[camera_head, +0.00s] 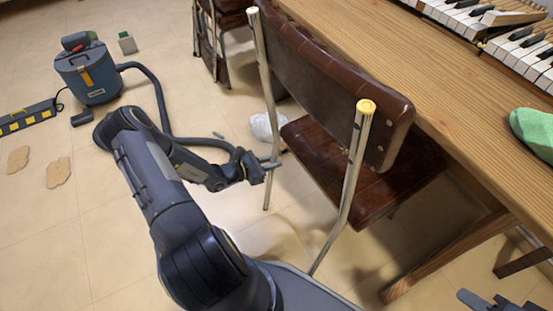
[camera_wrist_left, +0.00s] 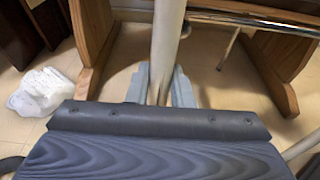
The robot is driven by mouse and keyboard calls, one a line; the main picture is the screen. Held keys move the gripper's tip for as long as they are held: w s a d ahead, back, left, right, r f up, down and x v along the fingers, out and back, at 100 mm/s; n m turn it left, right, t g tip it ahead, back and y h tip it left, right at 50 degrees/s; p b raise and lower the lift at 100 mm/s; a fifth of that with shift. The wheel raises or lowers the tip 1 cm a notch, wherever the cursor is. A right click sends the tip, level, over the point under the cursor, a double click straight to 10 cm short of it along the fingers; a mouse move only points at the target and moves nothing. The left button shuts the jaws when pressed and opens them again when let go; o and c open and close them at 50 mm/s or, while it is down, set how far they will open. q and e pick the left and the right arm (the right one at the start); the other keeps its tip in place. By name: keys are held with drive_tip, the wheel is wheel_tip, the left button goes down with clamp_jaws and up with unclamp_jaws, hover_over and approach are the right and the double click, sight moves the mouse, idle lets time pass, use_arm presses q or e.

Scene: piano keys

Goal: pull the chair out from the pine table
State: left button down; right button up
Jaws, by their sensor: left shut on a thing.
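The chair (camera_head: 330,70) has a brown padded back and seat on pale metal tubes with yellowish end caps. It stands at the near side of the pine table (camera_head: 430,85), its seat partly under the tabletop. My left gripper (camera_head: 270,164) is shut on the chair's left back post, below the backrest. In the left wrist view the post (camera_wrist_left: 167,40) runs down between the two grey fingers (camera_wrist_left: 160,88). Table legs (camera_wrist_left: 95,35) stand beyond it. Part of my right gripper (camera_head: 488,301) shows at the bottom right edge; its opening is unclear.
A blue vacuum cleaner (camera_head: 90,75) with a hose stands at the upper left, beside a yellow-black bar (camera_head: 28,118). Another chair (camera_head: 222,20) is behind. A crumpled white bag (camera_head: 266,127) lies near the seat. Piano keys and a green item (camera_head: 533,128) are on the table.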

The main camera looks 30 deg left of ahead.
use_arm(q)
drive_tip(key=f+v, duration=0.2)
drive_tip(key=v, duration=0.7)
drive_tip(key=s+f+v, duration=0.1)
drive_tip(key=f+v, duration=0.1)
drive_tip(key=v, duration=0.8)
drive_tip(key=shift+a+f+p, duration=0.3)
drive_tip(key=shift+p, duration=0.1)
idle(1.1)
drive_tip(key=c, duration=2.1)
unclamp_jaws()
drive_tip(key=shift+s, duration=0.15)
drive_tip(key=o, duration=1.1)
drive_tip(key=f+b+v, duration=0.1)
drive_tip(key=f+v, duration=0.1)
drive_tip(key=v, duration=0.7)
drive_tip(key=shift+s+a, duration=0.15)
drive_tip(key=shift+s, duration=0.45)
